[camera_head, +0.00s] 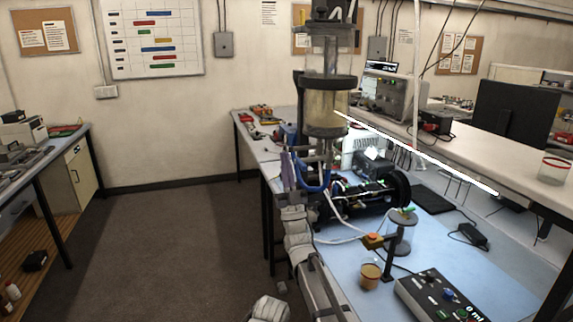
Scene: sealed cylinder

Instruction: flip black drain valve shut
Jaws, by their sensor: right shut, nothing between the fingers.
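The clear sealed cylinder (326,108) stands upright with black bands and holds pale yellowish liquid. A narrow fitting hangs from its underside, with a blue hose (314,188) curving below. The black drain valve is too small and dark to tell apart from the fittings, so its lever position cannot be read. My right gripper (290,160) points upward just left of the cylinder's lower fittings. It is shut and empty. Whether it touches a fitting cannot be told.
Open floor (170,230) lies left of the bench.

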